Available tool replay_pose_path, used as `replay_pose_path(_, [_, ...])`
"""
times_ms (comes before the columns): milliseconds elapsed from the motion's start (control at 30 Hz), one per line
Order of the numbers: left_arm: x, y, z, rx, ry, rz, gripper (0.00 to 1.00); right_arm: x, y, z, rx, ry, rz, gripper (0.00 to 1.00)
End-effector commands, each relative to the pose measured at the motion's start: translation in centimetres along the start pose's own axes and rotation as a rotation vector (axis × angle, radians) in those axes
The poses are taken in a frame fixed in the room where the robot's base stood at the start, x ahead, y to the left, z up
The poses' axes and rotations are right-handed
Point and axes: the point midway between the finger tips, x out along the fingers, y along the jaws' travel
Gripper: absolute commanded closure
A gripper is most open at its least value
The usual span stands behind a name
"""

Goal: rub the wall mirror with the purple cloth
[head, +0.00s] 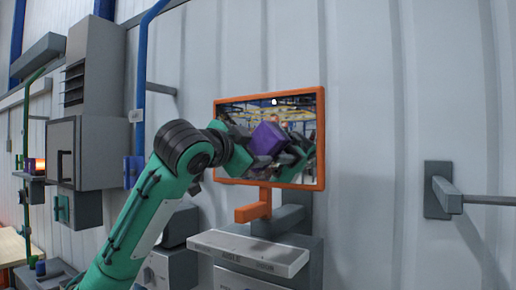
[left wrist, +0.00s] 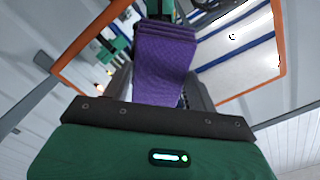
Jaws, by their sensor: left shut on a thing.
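The wall mirror (head: 307,104) has an orange frame and hangs on the pale ribbed wall; it fills the top of the left wrist view (left wrist: 240,62). The purple cloth (head: 268,138) is a folded pad in front of the mirror; it also shows in the left wrist view (left wrist: 163,68). My left gripper (head: 249,147) is shut on the cloth and holds it at the mirror's lower middle. Whether the cloth touches the glass I cannot tell. Its reflection shows beside it. The fingertips are mostly hidden by the cloth. My right gripper is not in view.
A grey shelf (head: 249,251) juts out below the mirror, with an orange bracket (head: 254,207) above it. Grey boxes (head: 96,66) hang on the wall at left. A grey bar (head: 480,200) sticks out at right. The wall between mirror and bar is clear.

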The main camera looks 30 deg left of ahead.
Motion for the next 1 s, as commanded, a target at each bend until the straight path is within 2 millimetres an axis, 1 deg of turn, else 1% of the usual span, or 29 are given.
replay_pose_path(33, [0.0,-0.4,0.5,-0.002,-0.004,-0.001,0.60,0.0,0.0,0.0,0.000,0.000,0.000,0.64])
replay_pose_path(200, [0.0,-1.4,1.5,-0.002,-0.005,-0.001,0.60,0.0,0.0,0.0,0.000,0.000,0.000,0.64])
replay_pose_path(467, [-0.1,-2.0,2.1,-0.003,-0.004,-0.001,0.60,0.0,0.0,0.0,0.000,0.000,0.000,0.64])
replay_pose_path(800, [-0.1,-4.0,4.0,-0.002,-0.004,-0.001,0.60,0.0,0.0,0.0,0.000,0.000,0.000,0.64])
replay_pose_path(1000, [-0.1,-4.0,4.1,-0.001,-0.002,0.000,0.60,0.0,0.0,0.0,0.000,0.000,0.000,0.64])
